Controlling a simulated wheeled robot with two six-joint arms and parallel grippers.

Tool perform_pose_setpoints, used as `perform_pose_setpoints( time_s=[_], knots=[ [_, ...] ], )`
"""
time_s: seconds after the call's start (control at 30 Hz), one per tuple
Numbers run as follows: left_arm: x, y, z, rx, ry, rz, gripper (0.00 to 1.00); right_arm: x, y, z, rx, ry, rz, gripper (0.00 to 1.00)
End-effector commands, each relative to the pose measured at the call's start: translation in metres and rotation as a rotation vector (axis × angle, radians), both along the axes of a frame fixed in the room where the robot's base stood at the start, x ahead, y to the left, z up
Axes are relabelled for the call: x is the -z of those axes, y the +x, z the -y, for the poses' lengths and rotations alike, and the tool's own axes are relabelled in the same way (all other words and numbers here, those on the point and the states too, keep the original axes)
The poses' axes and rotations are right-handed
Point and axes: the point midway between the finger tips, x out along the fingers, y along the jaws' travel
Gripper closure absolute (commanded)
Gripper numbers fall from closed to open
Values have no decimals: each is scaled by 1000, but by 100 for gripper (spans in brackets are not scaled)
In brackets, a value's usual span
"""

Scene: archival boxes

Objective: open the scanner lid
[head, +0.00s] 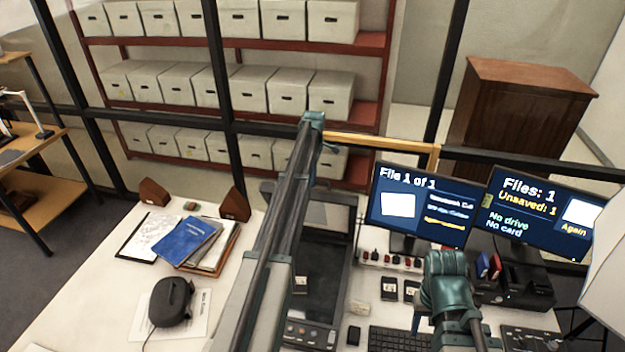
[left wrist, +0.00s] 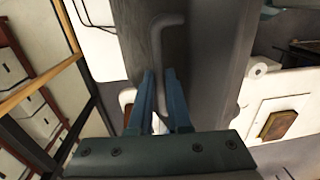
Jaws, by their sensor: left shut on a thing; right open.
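The scanner (head: 310,335) stands on the white desk in the head view, its buttons at the near end. A long dark flat area (head: 325,235) of it shows right of my left arm. That arm covers much of the scanner, and I cannot tell the lid's angle. In the left wrist view, my left gripper (left wrist: 160,74) is shut on the grey bar handle (left wrist: 168,45) in front of the dark grey lid (left wrist: 210,60). My left fingers are hidden in the head view. My right gripper (head: 418,318) is open at the lower right, mostly hidden by its teal arm, apart from the scanner.
Two monitors (head: 420,208) (head: 535,212), a keyboard (head: 400,338) and small devices stand right of the scanner. Left are a blue folder (head: 187,242), a black rounded case (head: 171,302) and brown wedge blocks (head: 234,204). Shelves of white boxes (head: 240,88) stand behind.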

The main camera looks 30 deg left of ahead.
Motion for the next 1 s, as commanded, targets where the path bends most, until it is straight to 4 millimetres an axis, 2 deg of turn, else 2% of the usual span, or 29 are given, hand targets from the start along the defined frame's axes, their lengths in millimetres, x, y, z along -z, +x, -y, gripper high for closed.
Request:
perform_pose_setpoints(
  time_s=[0.43,0.47,0.6,1.0],
  knots=[
    [0,0,0,-1,1,2,100,0,0,0,1,0,0,50],
    [0,0,0,-1,1,2,80,0,0,0,1,0,0,50],
    [-1,0,0,-1,0,1,55,-1,0,0,1,0,0,50],
    [0,-1,0,0,0,-1,54,-1,0,0,1,0,0,50]
  ],
)
